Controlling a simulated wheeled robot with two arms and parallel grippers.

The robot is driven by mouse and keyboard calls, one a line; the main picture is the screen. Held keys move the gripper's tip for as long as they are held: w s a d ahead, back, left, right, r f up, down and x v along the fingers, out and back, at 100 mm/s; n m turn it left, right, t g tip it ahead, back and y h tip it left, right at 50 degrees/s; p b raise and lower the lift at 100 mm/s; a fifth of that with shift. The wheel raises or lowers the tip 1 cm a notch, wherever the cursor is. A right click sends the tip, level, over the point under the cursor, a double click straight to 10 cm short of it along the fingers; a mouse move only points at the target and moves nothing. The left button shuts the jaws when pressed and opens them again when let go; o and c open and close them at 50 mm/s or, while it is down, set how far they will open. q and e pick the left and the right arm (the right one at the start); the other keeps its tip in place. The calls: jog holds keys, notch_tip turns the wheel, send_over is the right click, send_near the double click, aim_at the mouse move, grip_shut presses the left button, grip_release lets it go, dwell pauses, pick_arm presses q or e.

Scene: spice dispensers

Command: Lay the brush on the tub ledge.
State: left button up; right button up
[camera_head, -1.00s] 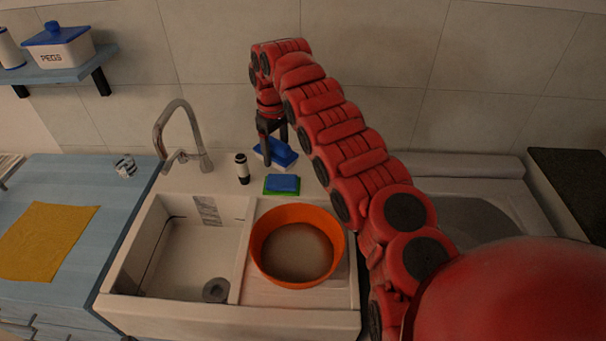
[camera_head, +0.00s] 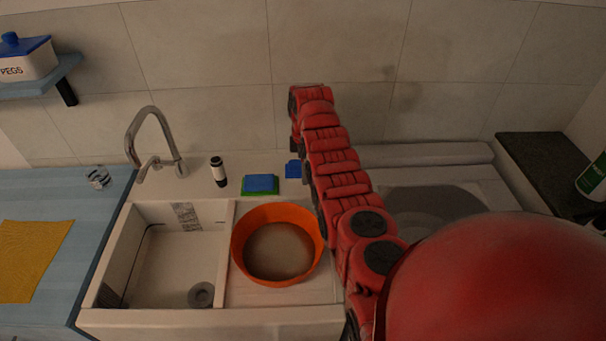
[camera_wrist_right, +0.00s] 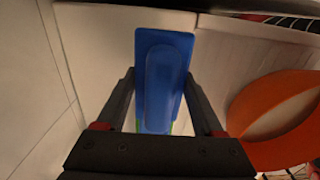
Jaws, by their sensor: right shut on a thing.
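The blue brush (camera_wrist_right: 164,70) lies between the two dark fingers of my right gripper (camera_wrist_right: 160,82) in the right wrist view, and the gripper is shut on it. In the head view only a small blue part of the brush (camera_head: 293,170) shows, behind the sink at the left side of my right arm. The arm hides most of that gripper. The tub (camera_head: 440,208) is right of the arm, partly hidden by it. A pale ledge (camera_head: 430,153) runs along its back by the wall. My left gripper is not in view.
A blue and green sponge (camera_head: 260,184) and a black and white bottle (camera_head: 218,172) stand behind the sink. An orange bowl (camera_head: 240,262) sits on the drainboard. The tap (camera_head: 150,125) rises at left. A dark counter (camera_head: 545,165) with a green bottle (camera_head: 592,178) is at the right.

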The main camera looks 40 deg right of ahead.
notch_tip(320, 180, down, 4)
jog(key=shift+r, duration=0.25)
jog(key=shift+f, duration=0.2)
jog(key=o, duration=1.4)
jog(key=shift+r, duration=0.1)
jog(key=shift+o, duration=0.2)
jog(key=shift+r, duration=0.1)
